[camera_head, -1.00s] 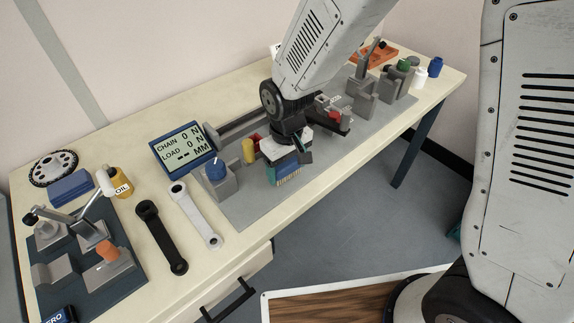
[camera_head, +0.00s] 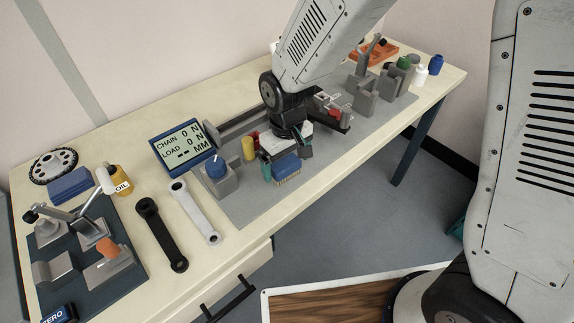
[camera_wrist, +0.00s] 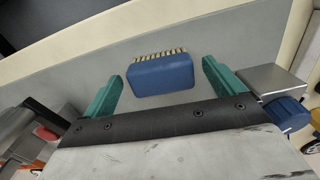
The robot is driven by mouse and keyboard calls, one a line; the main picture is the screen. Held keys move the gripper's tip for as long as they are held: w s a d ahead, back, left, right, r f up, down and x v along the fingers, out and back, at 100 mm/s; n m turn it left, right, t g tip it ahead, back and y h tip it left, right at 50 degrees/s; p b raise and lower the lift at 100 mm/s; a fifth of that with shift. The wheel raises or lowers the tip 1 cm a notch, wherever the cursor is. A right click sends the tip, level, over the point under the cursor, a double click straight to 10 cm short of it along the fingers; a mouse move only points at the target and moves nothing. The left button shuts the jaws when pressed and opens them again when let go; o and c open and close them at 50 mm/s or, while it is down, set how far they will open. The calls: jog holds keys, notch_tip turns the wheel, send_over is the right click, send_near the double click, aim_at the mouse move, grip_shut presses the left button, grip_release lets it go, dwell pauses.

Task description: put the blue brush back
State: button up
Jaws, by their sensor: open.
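The blue brush (camera_head: 287,168) with tan bristles lies on the grey mat (camera_head: 250,208) near the front edge of the bench. In the wrist view the brush (camera_wrist: 162,75) sits between and a little beyond the two green fingertips, with a gap on both sides. My gripper (camera_head: 284,160) is open and empty, close to the brush; it also shows in the wrist view (camera_wrist: 161,84). Whether the brush touches a finger is not visible in the head view.
A grey block with a blue knob (camera_head: 217,172) stands left of the gripper. A yellow cylinder (camera_head: 248,149) and a red part are close behind it. A display (camera_head: 183,148), two crank arms (camera_head: 161,235) and a dark fixture plate lie left. Grey blocks (camera_head: 365,95) stand right.

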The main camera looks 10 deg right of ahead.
aim_at(285, 164)
jog(key=r, duration=0.5)
jog(key=shift+a+r, duration=0.2)
jog(key=shift+r, duration=0.15)
jog(key=shift+d+r, duration=0.1)
jog(key=shift+r, duration=0.4)
jog(key=s+d+r+m, duration=0.3)
jog(key=s+d+r, duration=0.5)
jog(key=s+d, duration=0.1)
jog(key=s+d+r+m+t, duration=0.1)
jog(key=s+d+r+m, duration=0.2)
jog(key=s+d+r, duration=0.5)
jog(key=s+d, duration=0.2)
jog(key=d, duration=0.2)
jog(key=shift+s, duration=0.3)
